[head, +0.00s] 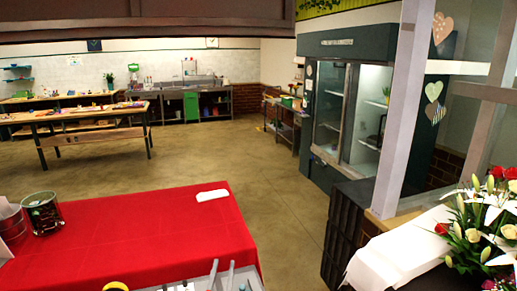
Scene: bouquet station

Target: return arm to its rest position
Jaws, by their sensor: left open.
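My left gripper (222,272) appears to be at the bottom edge of the head view, in front of the red-covered table (150,235). Two grey upright prongs show there, apart, with nothing seen between them. The picture cuts off what lies below, so the rest of the arm is hidden. My right gripper is not in view.
A metal bucket (12,225) and a dark green container (42,214) stand at the table's left. A folded white cloth (212,196) lies at its far edge. A yellow ring (115,287) is at the front. Flowers (485,215) stand at right. Floor (275,185) beyond is clear.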

